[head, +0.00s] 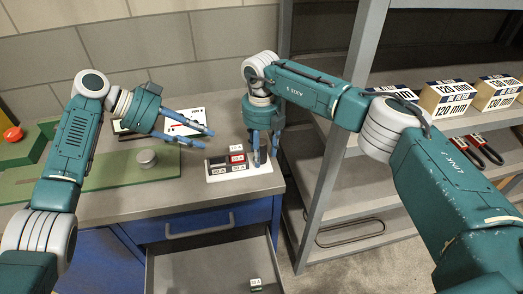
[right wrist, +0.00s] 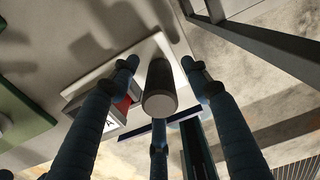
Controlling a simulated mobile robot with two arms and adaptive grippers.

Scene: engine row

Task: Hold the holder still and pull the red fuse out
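The holder is a white base plate (head: 215,178) on the bench top, with dark blocks (head: 217,163) and a red fuse (head: 237,158) on it. A grey round post (right wrist: 160,90) stands on the plate beside the red part. My right gripper (head: 263,152) points down at the plate's right end. In the right wrist view its three fingers (right wrist: 158,85) stand spread around the post, with gaps visible. The red part (right wrist: 123,104) is partly hidden behind a finger there. My left gripper (head: 200,133) is open and empty, up and left of the holder.
An open drawer (head: 205,270) below the bench holds a small labelled block (head: 256,284). A green board (head: 120,170) with a metal knob (head: 147,158) lies left. A white panel (head: 185,115) lies behind my left gripper. A shelf rack (head: 340,150) with boxes (head: 445,97) stands right.

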